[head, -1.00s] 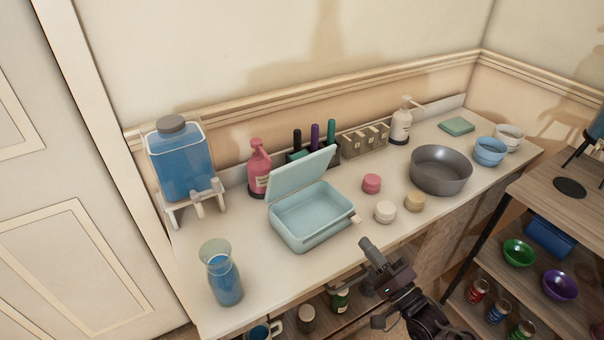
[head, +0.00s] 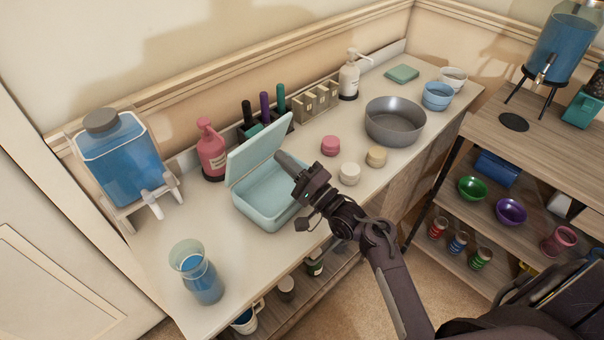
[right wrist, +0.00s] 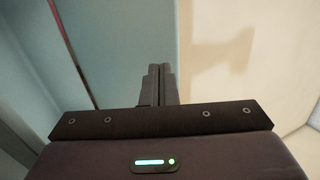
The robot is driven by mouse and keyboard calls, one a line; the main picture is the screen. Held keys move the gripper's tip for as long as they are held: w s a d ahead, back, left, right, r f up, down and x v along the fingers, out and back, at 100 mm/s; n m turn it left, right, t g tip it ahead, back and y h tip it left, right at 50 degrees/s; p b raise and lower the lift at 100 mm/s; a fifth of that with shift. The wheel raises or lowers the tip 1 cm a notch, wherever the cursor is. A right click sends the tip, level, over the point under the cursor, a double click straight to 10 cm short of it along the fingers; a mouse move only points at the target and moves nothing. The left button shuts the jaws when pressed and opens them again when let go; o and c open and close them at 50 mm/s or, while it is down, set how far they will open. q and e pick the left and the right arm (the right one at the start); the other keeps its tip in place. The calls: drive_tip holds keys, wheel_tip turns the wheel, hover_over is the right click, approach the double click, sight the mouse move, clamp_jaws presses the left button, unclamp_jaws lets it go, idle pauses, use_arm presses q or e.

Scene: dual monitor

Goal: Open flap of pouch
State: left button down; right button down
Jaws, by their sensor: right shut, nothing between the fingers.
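A light blue box (head: 246,203) with a hinged lid stands on the counter, its lid (head: 262,148) standing open and tilted up. No cloth pouch is seen apart from this box. My right gripper (head: 284,160) is shut and empty. It is over the right side of the box opening, in front of the lid, and hides part of the box. In the right wrist view, the shut fingers (right wrist: 158,85) point at a pale blue surface; I cannot tell if they touch it. My left gripper is not in view.
A pink pump bottle (head: 211,150) and pen holder (head: 266,128) stand behind the box. Small round jars (head: 349,173) and a grey bowl (head: 394,120) lie to its right. A carafe (head: 201,275) stands at the front left. The counter in front of the box is clear.

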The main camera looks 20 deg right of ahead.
sight(263, 140)
drive_tip(key=x, duration=0.2)
drive_tip(key=shift+w+a+r, duration=0.15)
drive_tip(key=shift+w+r, duration=0.05)
drive_tip(key=shift+w, duration=0.05)
drive_tip(key=shift+w+a+r, duration=0.15)
drive_tip(key=shift+w+a, duration=0.1)
drive_tip(key=shift+w, duration=0.35)
use_arm(q)
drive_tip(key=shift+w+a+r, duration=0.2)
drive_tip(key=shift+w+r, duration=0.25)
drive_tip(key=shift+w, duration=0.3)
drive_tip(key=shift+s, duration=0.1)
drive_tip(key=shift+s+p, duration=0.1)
drive_tip(key=shift+p, duration=0.25)
